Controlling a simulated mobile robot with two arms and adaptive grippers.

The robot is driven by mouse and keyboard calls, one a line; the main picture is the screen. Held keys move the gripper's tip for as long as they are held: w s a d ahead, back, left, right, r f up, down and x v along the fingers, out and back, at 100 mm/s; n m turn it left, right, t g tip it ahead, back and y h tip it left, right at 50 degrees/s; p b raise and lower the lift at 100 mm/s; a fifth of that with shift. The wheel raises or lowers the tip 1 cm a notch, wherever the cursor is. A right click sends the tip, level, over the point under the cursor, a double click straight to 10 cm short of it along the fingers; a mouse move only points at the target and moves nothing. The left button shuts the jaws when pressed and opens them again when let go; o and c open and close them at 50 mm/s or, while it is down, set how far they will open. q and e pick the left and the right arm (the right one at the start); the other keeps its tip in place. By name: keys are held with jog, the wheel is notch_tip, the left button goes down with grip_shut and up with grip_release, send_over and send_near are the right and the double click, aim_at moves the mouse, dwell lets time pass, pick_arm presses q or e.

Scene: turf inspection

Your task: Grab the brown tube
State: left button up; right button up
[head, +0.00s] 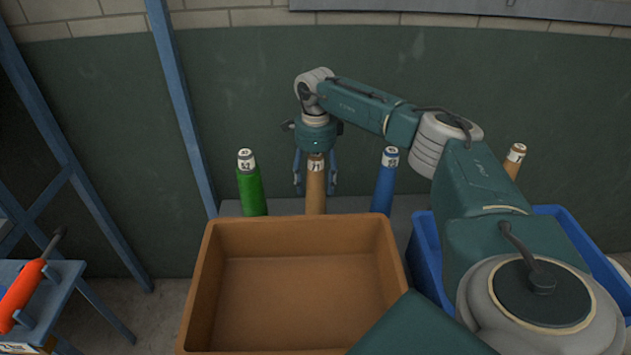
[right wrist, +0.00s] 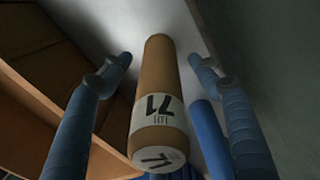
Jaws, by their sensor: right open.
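The brown tube (head: 315,190) with a white label marked 71 stands upright on the grey surface behind the brown box. It also shows in the right wrist view (right wrist: 155,85), lying between my fingers in the picture. My right gripper (head: 315,190) is above it, pointing down, with one blue finger on each side of the tube. The right gripper is open; in the right wrist view gaps show between both fingers (right wrist: 160,65) and the tube. My left gripper is not in view.
A green tube (head: 252,190) stands left of the brown one and a blue tube (head: 384,185) right of it. Another brown tube (head: 515,160) stands farther right. An empty brown box (head: 300,222) is in front, a blue bin (head: 424,235) at right. An orange tool (head: 20,295) lies far left.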

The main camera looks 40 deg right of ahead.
jog(key=shift+r, duration=0.15)
jog(key=shift+c, duration=0.8)
jog(key=c, duration=1)
